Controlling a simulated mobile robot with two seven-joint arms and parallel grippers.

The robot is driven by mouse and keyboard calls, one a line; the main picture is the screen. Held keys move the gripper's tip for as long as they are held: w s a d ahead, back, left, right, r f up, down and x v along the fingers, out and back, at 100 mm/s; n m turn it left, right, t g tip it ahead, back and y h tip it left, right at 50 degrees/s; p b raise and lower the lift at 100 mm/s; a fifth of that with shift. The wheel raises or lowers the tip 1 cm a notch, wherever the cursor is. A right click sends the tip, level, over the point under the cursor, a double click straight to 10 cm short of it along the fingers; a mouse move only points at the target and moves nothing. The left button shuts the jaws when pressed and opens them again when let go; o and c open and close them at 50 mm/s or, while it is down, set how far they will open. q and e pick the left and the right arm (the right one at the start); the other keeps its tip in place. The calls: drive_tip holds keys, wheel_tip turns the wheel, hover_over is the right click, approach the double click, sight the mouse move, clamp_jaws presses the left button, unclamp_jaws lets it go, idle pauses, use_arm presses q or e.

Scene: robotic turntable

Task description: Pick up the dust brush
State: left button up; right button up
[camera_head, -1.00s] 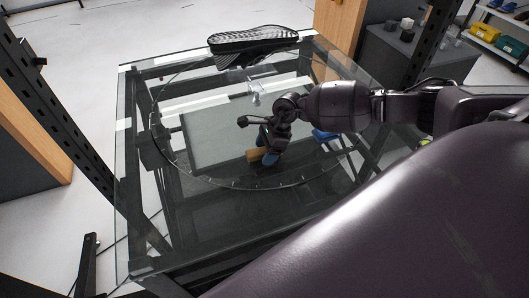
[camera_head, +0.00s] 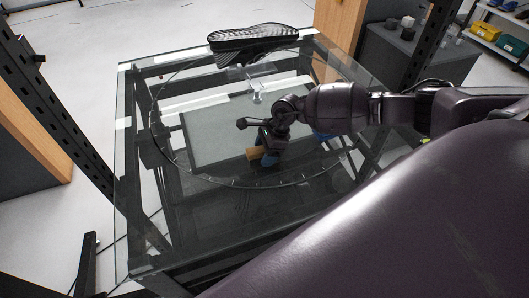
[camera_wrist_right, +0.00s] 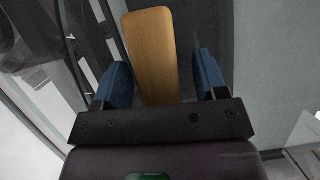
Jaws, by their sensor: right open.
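A light wooden piece, seemingly the handle of the dust brush (camera_head: 254,153), shows on the glass turntable (camera_head: 215,181) in the head view. In the right wrist view the flat wooden handle (camera_wrist_right: 152,45) runs from the top edge down between the two blue fingers. My right gripper (camera_head: 268,157) is low over the glass at the handle. It is open, and its fingers (camera_wrist_right: 162,78) stand on either side of the wood, with a visible gap at the right. The bristles cannot be made out. My left gripper is not in view.
Dark posts and wooden panels flank the table. The glass at the left is clear.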

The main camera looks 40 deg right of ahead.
drive_tip(key=shift+c, duration=0.5)
drive_tip(key=c, duration=0.9)
drive_tip(key=shift+r+p, duration=0.4)
drive_tip(key=shift+r, duration=0.05)
wheel_tip(320, 180, up, 20)
drive_tip(key=shift+f+b, duration=0.2)
drive_tip(key=shift+b, duration=0.5)
